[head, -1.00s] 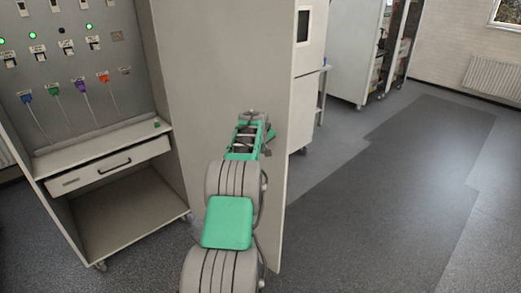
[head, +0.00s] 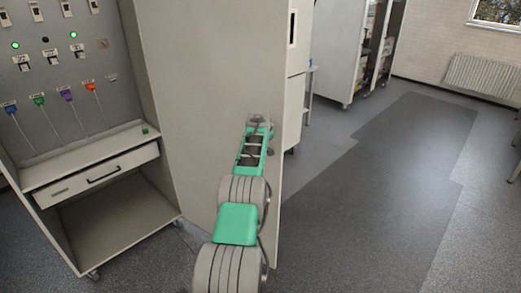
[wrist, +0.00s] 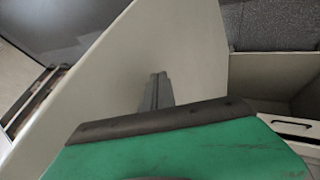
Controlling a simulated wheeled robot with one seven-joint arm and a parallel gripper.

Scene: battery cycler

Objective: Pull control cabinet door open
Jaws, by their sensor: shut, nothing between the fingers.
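The control cabinet (head: 30,178) stands at the left in the head view, its front uncovered. Its large pale grey door (head: 195,110) stands swung wide open at the cabinet's right side. In the head view my gripper (head: 257,117) is in front of the door face, near its free right edge. In the wrist view the fingers (wrist: 156,90) are together and empty, with the door panel (wrist: 185,45) behind them. Whether they touch the door I cannot tell. No door handle shows clearly.
Inside the cabinet are coloured plugs with cables (head: 67,95), a drawer (head: 95,172) with a black handle and an open lower compartment. White cabinets (head: 340,50) stand behind the door. The grey floor (head: 370,190) at the right is clear.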

